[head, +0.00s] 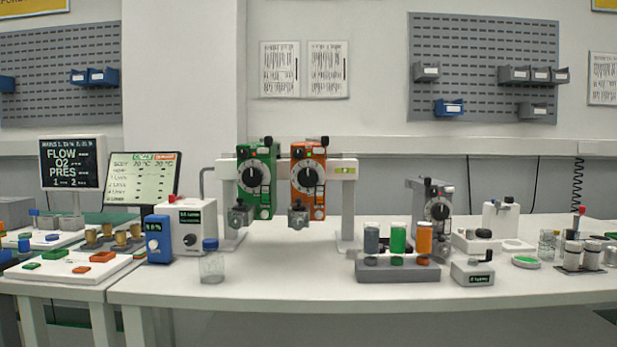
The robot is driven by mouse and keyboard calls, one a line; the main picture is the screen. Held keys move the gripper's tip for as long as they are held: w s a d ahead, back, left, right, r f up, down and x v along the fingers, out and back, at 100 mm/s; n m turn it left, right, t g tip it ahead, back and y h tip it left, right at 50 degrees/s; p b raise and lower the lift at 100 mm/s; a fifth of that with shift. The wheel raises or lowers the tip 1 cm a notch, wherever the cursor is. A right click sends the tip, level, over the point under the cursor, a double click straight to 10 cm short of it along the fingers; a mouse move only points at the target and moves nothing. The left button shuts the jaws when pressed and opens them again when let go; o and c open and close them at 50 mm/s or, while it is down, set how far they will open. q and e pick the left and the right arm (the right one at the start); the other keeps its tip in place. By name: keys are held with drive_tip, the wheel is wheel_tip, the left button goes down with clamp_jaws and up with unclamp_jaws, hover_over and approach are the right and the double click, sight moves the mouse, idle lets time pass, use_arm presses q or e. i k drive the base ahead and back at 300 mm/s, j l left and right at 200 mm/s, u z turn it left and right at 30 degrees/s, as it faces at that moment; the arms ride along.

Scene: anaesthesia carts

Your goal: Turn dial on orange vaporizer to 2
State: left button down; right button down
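The orange vaporizer (309,181) hangs on a white rail frame at the middle of the table, just right of a green vaporizer (258,183). Its black dial (306,176) with white markings faces me. The numbers on the dial are too small to read, so its setting cannot be told. A grey clamp-like block (298,215) sits below it at the left. Neither of my grippers shows in the head view.
A grey rack (398,271) with grey, green and orange bottles stands front right of the frame. A clear jar with a blue lid (211,262) stands front left, near a white box (186,230). The table front between jar and rack is clear.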

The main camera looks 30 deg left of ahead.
sight(307, 176)
drive_tip(key=k+j+u, duration=0.15)
drive_tip(key=u, duration=0.9)
drive_tip(key=z, duration=0.15)
